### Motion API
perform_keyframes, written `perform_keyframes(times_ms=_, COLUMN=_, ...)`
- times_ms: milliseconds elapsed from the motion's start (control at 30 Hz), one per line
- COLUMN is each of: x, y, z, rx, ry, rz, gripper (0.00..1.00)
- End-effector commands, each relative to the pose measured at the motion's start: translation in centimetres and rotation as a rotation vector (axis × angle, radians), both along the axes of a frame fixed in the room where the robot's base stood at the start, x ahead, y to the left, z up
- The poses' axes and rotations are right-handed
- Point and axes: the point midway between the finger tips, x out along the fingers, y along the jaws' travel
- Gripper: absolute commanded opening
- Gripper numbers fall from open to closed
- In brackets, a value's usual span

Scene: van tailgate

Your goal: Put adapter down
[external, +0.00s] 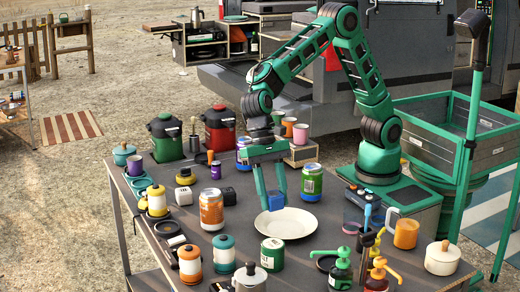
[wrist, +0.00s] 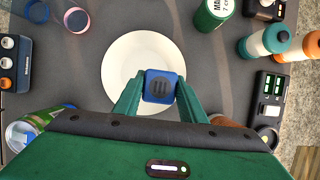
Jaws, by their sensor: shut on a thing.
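The adapter, a small blue block with dark slots on its face, is held between my fingertips in the wrist view (wrist: 161,88). It also shows as a blue piece low between the fingers in the external view (external: 276,201). My gripper (external: 271,192) is shut on it and points down. The white plate (external: 290,224) lies on the grey table under and just in front of the fingers. In the wrist view the plate's rim (wrist: 113,70) surrounds the adapter from behind. The exact gap between adapter and plate is hard to tell.
A green can (external: 272,254) stands in front of the plate, and a green-labelled jar (external: 312,182) behind it to the right. An orange jar (external: 211,209) stands to the left. Pump bottles (external: 341,268) crowd the front right. Some bare table (external: 335,215) shows right of the plate.

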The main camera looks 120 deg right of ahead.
Motion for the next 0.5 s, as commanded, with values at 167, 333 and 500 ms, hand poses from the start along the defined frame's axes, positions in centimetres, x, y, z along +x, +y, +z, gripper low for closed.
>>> perform_keyframes(times_ms=167, x=0.2, y=-0.2, z=-0.8, rx=0.001, ry=0.000, rz=0.001, gripper=0.14)
perform_keyframes(times_ms=333, x=0.1, y=-0.2, z=-3.1, rx=0.000, ry=0.002, rz=0.002, gripper=0.14)
perform_keyframes(times_ms=500, x=0.2, y=-0.2, z=-4.2, rx=0.000, ry=0.000, rz=0.000, gripper=0.14)
